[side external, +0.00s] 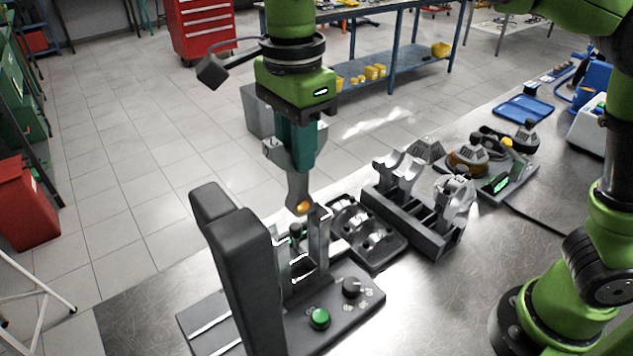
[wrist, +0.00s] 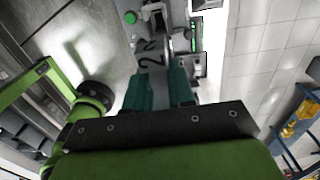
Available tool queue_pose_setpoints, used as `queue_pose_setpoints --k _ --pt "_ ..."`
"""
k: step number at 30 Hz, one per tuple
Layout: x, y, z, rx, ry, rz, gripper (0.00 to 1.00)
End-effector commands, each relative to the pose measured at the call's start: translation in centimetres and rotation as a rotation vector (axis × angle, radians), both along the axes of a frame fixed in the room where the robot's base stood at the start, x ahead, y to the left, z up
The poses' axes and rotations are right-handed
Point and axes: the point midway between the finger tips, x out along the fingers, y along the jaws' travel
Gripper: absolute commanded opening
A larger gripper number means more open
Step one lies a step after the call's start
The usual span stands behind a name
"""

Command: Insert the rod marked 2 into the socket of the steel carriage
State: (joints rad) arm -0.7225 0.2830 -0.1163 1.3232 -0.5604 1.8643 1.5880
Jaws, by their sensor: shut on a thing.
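My gripper (side external: 296,150) points down with its teal fingers shut on a grey connecting rod (side external: 297,188), which hangs roughly upright. The rod's lower end carries a bronze-coloured bush (side external: 304,208). In the wrist view, the rod (wrist: 152,55) reaches out beyond the gripper fingers (wrist: 160,90), with dark "2" marks on its face. The steel carriage (side external: 322,240) has upright walls and stands at the black fixture. The rod's lower end is at the top of the carriage; whether they touch I cannot tell. The socket inside is partly hidden.
The fixture's tall black column (side external: 245,280) stands close left of the carriage. A green button (side external: 319,318) and black knob (side external: 352,287) are in front. A black tray of bearing shells (side external: 375,255) and a dark rack (side external: 430,235) holding another rod lie to the right.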

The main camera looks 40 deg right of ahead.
Motion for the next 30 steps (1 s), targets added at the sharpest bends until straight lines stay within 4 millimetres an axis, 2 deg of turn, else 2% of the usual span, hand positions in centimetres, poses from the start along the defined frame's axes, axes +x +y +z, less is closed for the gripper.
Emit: queue_pose_setpoints --k 1,9,30 --pt "-0.3 1.0 -0.1 0.000 -0.001 0.005 0.00" --pt "-0.2 0.5 -4.0 -0.001 0.001 0.000 0.00" --pt "-0.1 0.4 -9.0 0.000 -0.001 0.001 0.00"
